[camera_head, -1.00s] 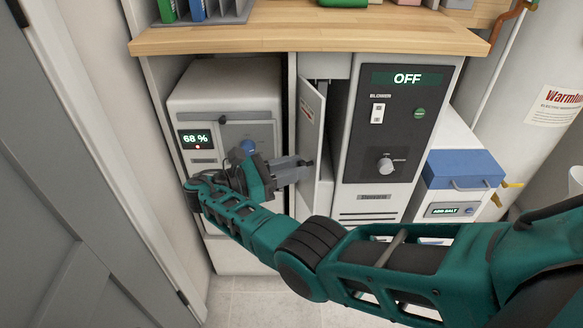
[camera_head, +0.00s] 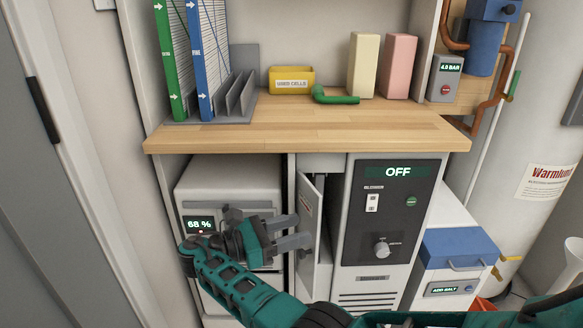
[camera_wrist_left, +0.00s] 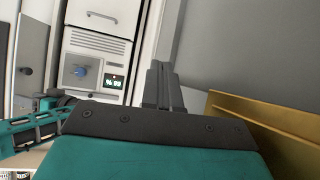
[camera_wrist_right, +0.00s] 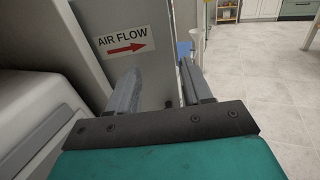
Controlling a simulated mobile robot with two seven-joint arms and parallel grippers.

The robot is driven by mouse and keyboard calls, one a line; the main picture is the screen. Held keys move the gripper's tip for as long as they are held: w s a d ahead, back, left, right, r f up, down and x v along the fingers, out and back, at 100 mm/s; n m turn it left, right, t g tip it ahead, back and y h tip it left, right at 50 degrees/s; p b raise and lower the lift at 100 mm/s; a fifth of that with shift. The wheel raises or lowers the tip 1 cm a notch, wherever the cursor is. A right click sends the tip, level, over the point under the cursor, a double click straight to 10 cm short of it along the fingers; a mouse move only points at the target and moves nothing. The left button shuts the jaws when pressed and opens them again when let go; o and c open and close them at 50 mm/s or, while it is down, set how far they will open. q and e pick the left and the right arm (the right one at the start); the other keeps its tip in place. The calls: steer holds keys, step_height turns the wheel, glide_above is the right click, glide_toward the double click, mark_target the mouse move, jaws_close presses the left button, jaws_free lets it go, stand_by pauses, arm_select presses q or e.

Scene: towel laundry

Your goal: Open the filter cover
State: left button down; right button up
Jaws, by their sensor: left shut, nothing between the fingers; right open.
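A narrow pale hinged panel (camera_head: 310,220) with a small label stands ajar between the white dryer-like unit and the blower cabinet. I take it for the filter cover. In the right wrist view this panel (camera_wrist_right: 135,20) bears an "AIR FLOW" sign with a red arrow. My right gripper (camera_head: 304,231) is open at the panel's left side. In the right wrist view its two fingers (camera_wrist_right: 160,90) stand apart with part of the panel showing between them; contact cannot be told. My left gripper (camera_wrist_left: 160,85) is shut and empty, seen only in its own wrist view.
The white unit (camera_head: 230,175) shows 68 %. The blower cabinet (camera_head: 395,215) reads OFF. A wooden counter (camera_head: 300,130) overhangs both, holding green and blue filters (camera_head: 185,60) and a yellow box (camera_head: 292,80). A blue-lidded salt box (camera_head: 458,245) stands right. A grey door is left.

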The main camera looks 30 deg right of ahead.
step_height(320, 180, up, 12)
steer(key=p, duration=0.5)
steer(key=shift+c, duration=0.5)
